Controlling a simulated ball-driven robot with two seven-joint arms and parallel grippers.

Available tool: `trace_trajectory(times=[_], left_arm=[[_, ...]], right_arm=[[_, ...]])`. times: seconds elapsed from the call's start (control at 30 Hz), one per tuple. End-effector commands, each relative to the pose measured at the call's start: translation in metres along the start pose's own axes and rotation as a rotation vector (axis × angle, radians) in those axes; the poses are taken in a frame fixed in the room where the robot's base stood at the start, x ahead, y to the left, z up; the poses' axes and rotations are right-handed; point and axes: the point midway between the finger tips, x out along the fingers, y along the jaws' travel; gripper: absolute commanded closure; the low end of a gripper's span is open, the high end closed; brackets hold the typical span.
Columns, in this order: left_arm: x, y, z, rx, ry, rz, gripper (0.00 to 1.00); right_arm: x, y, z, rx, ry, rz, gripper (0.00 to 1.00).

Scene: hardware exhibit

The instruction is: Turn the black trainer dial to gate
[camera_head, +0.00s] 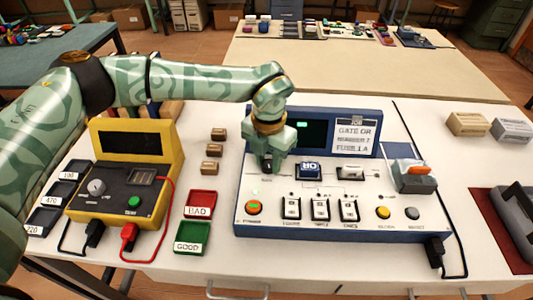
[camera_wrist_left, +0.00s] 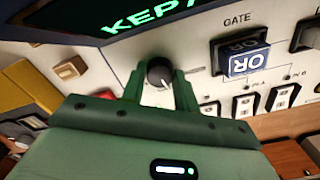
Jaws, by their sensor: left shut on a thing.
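The trainer (camera_head: 335,228) is a white sloped panel in a blue housing, with a dark screen (camera_head: 313,133) at its back. My left gripper (camera_head: 268,167) is at the panel's upper left, in front of the screen. In the left wrist view, its green fingers (camera_wrist_left: 160,83) stand on either side of the black dial (camera_wrist_left: 158,71) and are shut on it. A small white mark shows on the dial; the label it points to cannot be read. The gripper hides the dial in the head view. My right gripper is not in view.
A blue OR block (camera_head: 309,170) sits in the GATE slot right of the dial. White switches (camera_head: 320,210) line the front. A card (camera_head: 355,132) reads "GATE OR". A yellow tester (camera_head: 175,150), red BAD tray (camera_head: 201,204) and green GOOD tray (camera_head: 191,237) stand left.

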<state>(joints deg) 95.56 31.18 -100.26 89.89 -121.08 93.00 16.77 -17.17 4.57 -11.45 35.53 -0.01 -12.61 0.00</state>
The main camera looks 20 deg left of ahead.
Motion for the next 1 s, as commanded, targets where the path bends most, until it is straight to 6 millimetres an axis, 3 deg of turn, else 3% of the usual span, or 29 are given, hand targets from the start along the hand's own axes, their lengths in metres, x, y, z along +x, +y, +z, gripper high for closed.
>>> trace_trajectory(times=[0.4, 0.97, 1.0], left_arm=[[-0.003, 0.0, 0.001, 0.211, -0.004, 0.001, 0.93], [-0.001, 0.0, 0.001, 0.248, -0.004, 0.0, 0.93], [-0.001, 0.0, 0.001, 0.248, -0.004, 0.001, 0.67]], right_arm=[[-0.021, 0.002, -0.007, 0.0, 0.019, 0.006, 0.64], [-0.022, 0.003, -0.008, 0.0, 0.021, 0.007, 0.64], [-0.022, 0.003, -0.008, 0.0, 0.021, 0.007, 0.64]])
